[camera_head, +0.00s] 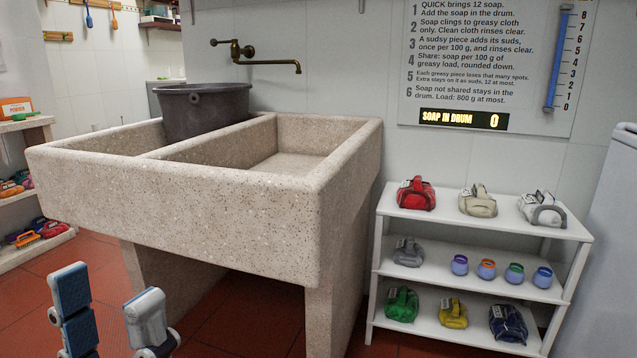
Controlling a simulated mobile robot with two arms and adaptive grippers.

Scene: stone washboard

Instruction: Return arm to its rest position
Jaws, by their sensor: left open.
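My left gripper (109,290) shows at the lower left, its two fingers pointing up. The fingers are apart with nothing between them, so it is open and empty. It is in front of the stone washboard sink (215,212), over the red floor in the picture and left of the sink's front support. I cannot tell how far it is from the sink. The rest of my left arm is below the picture's edge. My right gripper is not in view.
A dark tub (203,108) sits on the sink's left part, near a brass tap (270,62). A white shelf (480,230) at right holds tied cloth bundles and several small jars. Another shelf (30,122) stands at far left. The wall sign (490,65) reads soap in drum 0.

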